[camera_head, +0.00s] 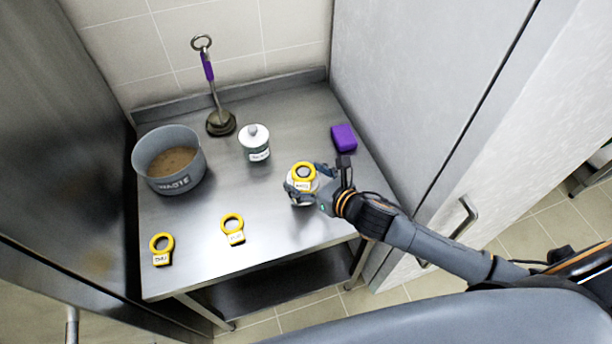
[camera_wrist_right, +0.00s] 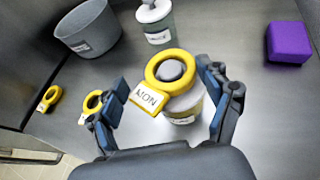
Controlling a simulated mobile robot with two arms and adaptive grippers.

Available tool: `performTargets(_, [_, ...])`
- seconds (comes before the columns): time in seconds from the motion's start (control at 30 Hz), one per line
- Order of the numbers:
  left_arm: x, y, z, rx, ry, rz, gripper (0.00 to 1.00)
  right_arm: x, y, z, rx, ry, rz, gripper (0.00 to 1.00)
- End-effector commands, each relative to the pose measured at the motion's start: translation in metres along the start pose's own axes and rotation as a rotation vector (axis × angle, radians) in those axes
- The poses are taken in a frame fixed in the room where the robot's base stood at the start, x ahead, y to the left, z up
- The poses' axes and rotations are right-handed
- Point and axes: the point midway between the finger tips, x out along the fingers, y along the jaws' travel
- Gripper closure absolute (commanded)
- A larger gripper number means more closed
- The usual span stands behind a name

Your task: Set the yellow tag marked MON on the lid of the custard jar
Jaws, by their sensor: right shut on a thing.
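The yellow ring tag marked MON (camera_wrist_right: 149,97) is between the fingers of my right gripper (camera_head: 318,188), which is shut on it. The tag also shows in the head view (camera_head: 303,171). It is over the lid of a pale jar (camera_wrist_right: 182,108), with the grey lid knob (camera_wrist_right: 172,69) showing through its ring. I cannot tell whether the tag rests on the lid. The jar's label is partly hidden and too small to read, and the gripper covers part of the jar in the head view. My left gripper is not in view.
A second white jar (camera_head: 255,146) stands behind. A grey WASTE pot (camera_head: 190,182) is at the left, with a purple-handled tool (camera_head: 208,70) behind. Two other yellow tags lie in front, left (camera_head: 161,249) and centre (camera_head: 233,229). A purple block (camera_head: 343,138) is at the right.

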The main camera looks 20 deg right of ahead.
Motion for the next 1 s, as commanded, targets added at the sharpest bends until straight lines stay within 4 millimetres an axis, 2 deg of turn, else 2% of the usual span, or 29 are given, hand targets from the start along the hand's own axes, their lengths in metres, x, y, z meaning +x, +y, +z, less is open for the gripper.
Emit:
performTargets(0.9, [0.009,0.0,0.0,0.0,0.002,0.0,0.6,0.005,0.0,-0.012,0.001,0.001,0.0,0.49])
performTargets(0.93, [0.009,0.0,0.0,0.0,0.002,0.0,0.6,0.005,0.0,-0.012,0.001,0.001,0.0,0.19])
performTargets(0.97, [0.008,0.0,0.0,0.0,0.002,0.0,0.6,0.005,0.0,-0.012,0.001,0.001,0.0,0.13])
performTargets(1.0, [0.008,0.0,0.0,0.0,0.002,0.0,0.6,0.005,0.0,-0.012,0.001,0.001,0.0,0.12])
